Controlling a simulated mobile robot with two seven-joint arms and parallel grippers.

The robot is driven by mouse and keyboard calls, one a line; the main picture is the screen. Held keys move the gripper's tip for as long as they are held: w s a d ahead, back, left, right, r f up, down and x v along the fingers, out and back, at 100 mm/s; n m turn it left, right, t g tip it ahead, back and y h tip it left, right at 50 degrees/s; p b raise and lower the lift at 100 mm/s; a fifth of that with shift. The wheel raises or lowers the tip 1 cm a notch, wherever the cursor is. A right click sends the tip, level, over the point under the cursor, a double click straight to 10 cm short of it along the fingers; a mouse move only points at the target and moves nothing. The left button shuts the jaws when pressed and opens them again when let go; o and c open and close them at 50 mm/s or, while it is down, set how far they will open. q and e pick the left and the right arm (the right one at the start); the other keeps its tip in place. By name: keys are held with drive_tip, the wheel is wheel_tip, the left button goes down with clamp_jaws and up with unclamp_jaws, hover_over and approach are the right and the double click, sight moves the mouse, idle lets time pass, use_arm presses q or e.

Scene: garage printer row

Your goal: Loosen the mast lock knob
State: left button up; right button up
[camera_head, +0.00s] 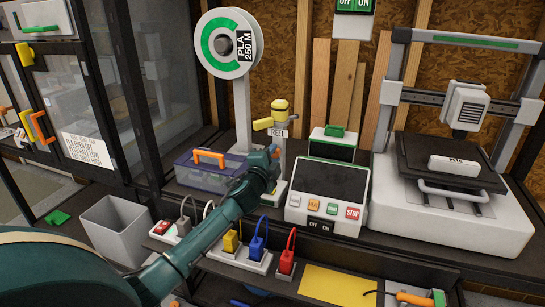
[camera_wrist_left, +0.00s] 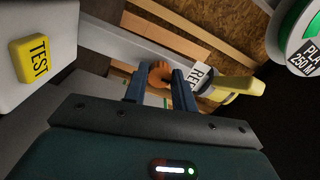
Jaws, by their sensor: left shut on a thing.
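The mast is a pale post (camera_head: 282,155) with a yellow head (camera_head: 279,107) and a label reading REEL (camera_head: 277,132). It stands on the bench behind my left gripper (camera_head: 271,157). In the left wrist view, the grey mast (camera_wrist_left: 130,45) runs diagonally, with the yellow head (camera_wrist_left: 238,87) at the right. An orange-brown knob (camera_wrist_left: 159,72) sits between the two dark fingers of my left gripper (camera_wrist_left: 160,85), which is shut on it. In the head view the knob is hidden by the gripper. My right gripper is in neither view.
A control panel with buttons (camera_head: 325,179) stands just right of the mast. A lidded box with an orange handle (camera_head: 190,176) is to the left. A filament spool (camera_head: 215,42) rises behind. A power strip with plugs (camera_head: 240,259) lies in front. A printer (camera_head: 440,215) stands at right.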

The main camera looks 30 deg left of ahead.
use_arm(q)
drive_tip(key=o, duration=1)
drive_tip(key=p+v, duration=0.1)
drive_tip(key=v, duration=1.2)
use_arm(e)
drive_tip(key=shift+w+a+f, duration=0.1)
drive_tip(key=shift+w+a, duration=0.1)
